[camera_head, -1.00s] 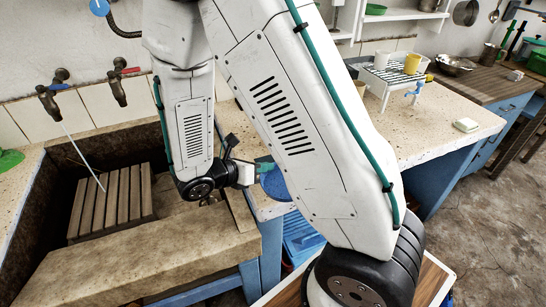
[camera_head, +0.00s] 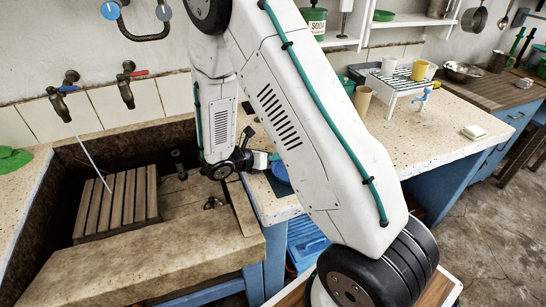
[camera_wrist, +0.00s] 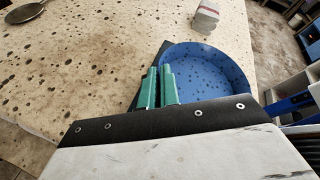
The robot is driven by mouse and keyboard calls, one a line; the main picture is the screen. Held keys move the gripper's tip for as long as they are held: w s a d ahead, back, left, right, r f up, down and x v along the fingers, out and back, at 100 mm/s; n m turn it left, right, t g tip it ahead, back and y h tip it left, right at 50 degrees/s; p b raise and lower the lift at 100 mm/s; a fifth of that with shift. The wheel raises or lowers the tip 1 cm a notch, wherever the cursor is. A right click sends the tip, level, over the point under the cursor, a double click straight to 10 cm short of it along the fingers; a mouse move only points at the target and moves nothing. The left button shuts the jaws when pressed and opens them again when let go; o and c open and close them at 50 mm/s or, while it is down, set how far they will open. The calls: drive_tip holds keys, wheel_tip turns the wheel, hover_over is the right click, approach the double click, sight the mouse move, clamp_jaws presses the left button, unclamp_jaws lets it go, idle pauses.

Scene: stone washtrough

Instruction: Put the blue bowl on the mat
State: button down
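The blue bowl (camera_wrist: 212,70) is at the right of my gripper in the wrist view; part of it also shows in the head view (camera_head: 281,172), behind my arm. My gripper (camera_wrist: 158,87) has its two green fingers close together at the bowl's left rim, pinching the rim between them. A dark mat (camera_head: 281,188) shows beside and below the bowl on the speckled counter. Its edge shows along the bowl's left side in the wrist view (camera_wrist: 160,54). The bowl overlaps the mat; I cannot tell whether it touches it. Most of the mat is hidden.
The stone trough with a wooden slatted rack (camera_head: 117,204) lies left. A white rack (camera_head: 402,80) with cups stands farther back on the counter. A pale block, like soap (camera_head: 474,132), lies near the right edge. The counter between is clear.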

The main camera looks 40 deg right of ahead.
drive_tip(key=c, duration=1.6)
unclamp_jaws()
drive_tip(key=shift+c, duration=0.2)
